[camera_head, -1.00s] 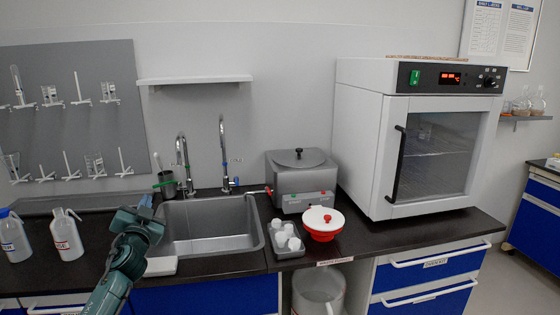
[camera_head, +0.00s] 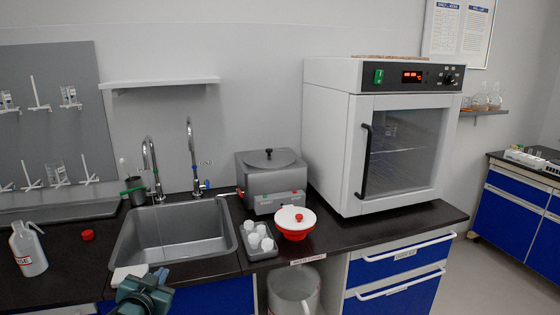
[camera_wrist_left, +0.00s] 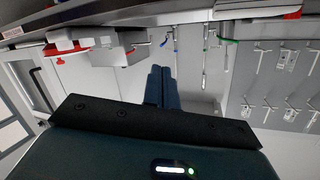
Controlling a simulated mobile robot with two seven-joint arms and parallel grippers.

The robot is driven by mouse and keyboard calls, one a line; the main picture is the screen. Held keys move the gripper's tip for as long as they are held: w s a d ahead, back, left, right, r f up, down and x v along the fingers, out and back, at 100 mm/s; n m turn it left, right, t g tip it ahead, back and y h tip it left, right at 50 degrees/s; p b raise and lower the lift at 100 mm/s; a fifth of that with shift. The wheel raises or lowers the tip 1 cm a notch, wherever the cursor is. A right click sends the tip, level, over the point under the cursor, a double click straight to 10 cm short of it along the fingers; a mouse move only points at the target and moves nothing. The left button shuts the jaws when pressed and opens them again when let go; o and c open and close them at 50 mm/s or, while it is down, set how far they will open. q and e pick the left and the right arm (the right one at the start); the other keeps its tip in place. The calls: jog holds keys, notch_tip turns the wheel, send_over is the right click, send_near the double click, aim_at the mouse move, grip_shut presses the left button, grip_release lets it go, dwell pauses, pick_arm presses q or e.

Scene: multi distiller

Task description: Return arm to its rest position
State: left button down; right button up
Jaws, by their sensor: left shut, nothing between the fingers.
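My left gripper (camera_head: 143,296) is at the bottom edge of the head view, in front of the sink's front rim. Most of its arm is out of the picture. In the left wrist view its two dark fingers (camera_wrist_left: 163,88) lie together, shut with nothing between them. They point toward the wall and sink area, which shows turned over in that view. My right gripper is not in either view.
The sink (camera_head: 185,235) lies just beyond my left gripper. A white wash bottle (camera_head: 28,250) and a red cap (camera_head: 88,235) stand to its left. A distiller (camera_head: 272,180), a red bowl with a white lid (camera_head: 295,220) and an oven (camera_head: 385,150) are to the right.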

pick_arm(q)
jog(key=s+d+f+g+h, duration=0.1)
jog(key=s+d+f, duration=0.3)
jog(key=s+f, duration=0.25)
jog(key=s+d+f+g+h, duration=0.1)
jog(key=s+d+f, duration=0.35)
jog(key=s, duration=0.35)
jog(key=s+d+f+g, duration=0.1)
jog(key=s+d, duration=0.2)
jog(key=s, duration=0.5)
jog(key=s+d+f+g+h, duration=0.1)
jog(key=s+d+f, duration=0.1)
jog(key=s, duration=0.7)
jog(key=shift+s+d+f+n+g, duration=0.2)
jog(key=shift+s+d+n+g, duration=0.15)
jog(key=shift+d, duration=0.25)
jog(key=shift+w, duration=0.1)
